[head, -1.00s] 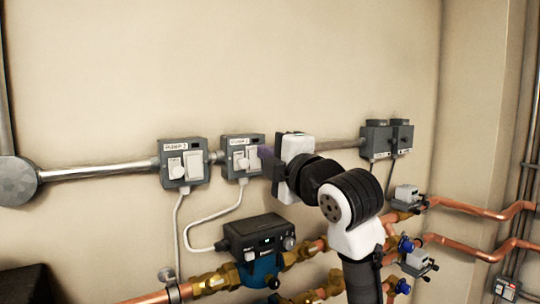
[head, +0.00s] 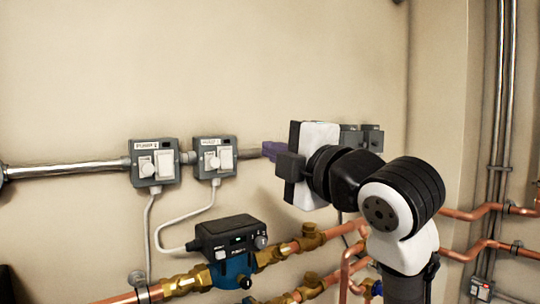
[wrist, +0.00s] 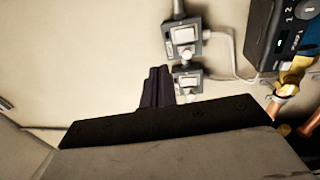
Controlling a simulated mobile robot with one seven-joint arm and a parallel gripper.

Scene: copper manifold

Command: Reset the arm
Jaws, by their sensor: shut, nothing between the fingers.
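My gripper (head: 270,150) has purple fingers and points left toward the wall, to the right of the pump switch boxes. Its fingers are together with nothing between them. In the wrist view the dark purple fingers (wrist: 157,87) show above my black gripper body, close beside the switch boxes in the picture. A gap of wall shows between the fingertips and the nearer switch box (head: 214,158) in the head view. My white and black arm reaches in from the lower right.
Another switch box (head: 155,162) sits left on the grey conduit (head: 70,170). Below are a blue and black pump (head: 232,250) and copper pipes (head: 335,232). More grey boxes (head: 373,138) are partly behind my arm. The wall above is clear.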

